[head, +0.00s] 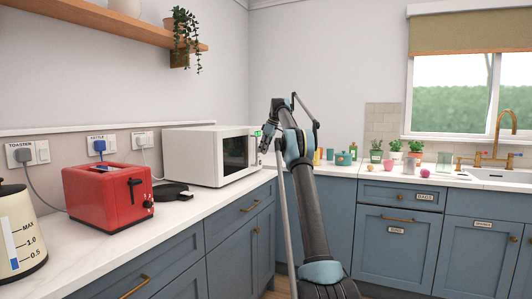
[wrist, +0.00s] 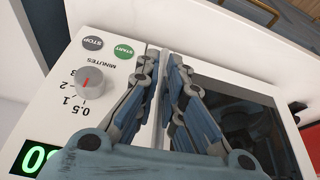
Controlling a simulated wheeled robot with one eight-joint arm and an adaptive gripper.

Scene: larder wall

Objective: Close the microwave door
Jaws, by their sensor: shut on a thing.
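The white microwave (head: 192,155) stands on the left counter, with a dark window in its door (head: 235,152). The door looks flush with the front, though my gripper hides part of its edge. My gripper (head: 268,135) is at the right side of the microwave's front. In the wrist view, my gripper (wrist: 163,68) is shut on the pale upright door handle (wrist: 153,58), between the control panel (wrist: 68,105) and the dark window (wrist: 245,110). The panel has START and STOP buttons, a minutes dial and a lit green display.
A red toaster (head: 105,195) and a kettle (head: 18,235) stand left of the microwave, with a small black item (head: 172,191) between toaster and microwave. Potted plants (head: 395,150) and small pots line the back counter. A shelf (head: 100,22) hangs above.

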